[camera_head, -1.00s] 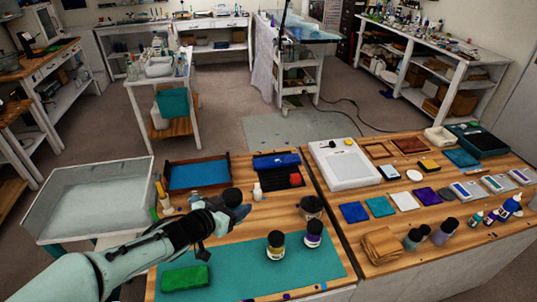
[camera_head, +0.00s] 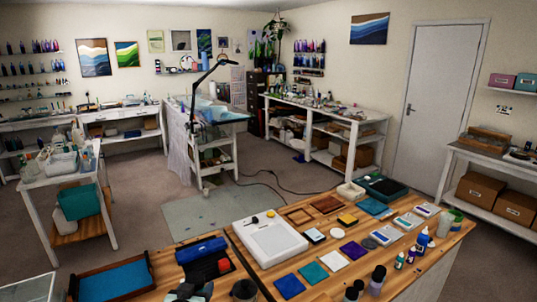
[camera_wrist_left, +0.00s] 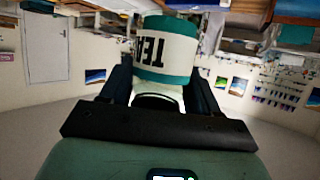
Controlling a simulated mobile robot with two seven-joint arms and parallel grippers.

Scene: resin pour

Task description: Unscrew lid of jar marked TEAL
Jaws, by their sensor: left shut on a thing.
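The jar marked TEAL (camera_wrist_left: 165,48) fills the top middle of the left wrist view, with a white label between two teal bands. Its lettering is upside down in that view, as is the room. My left gripper (camera_wrist_left: 160,92) is shut on this jar, with its dark fingers on either side of the jar's end nearer the camera. The lid cannot be made out clearly there. In the head view only a dark part of my left gripper (camera_head: 188,292) shows at the bottom edge, and the jar's label is not visible. My right gripper is out of view.
A blue-bottomed tray (camera_head: 112,281) lies to the left. A white flat device (camera_head: 270,240), coloured tiles and several bottles occupy the right-hand table. Much of the near worktop is out of view.

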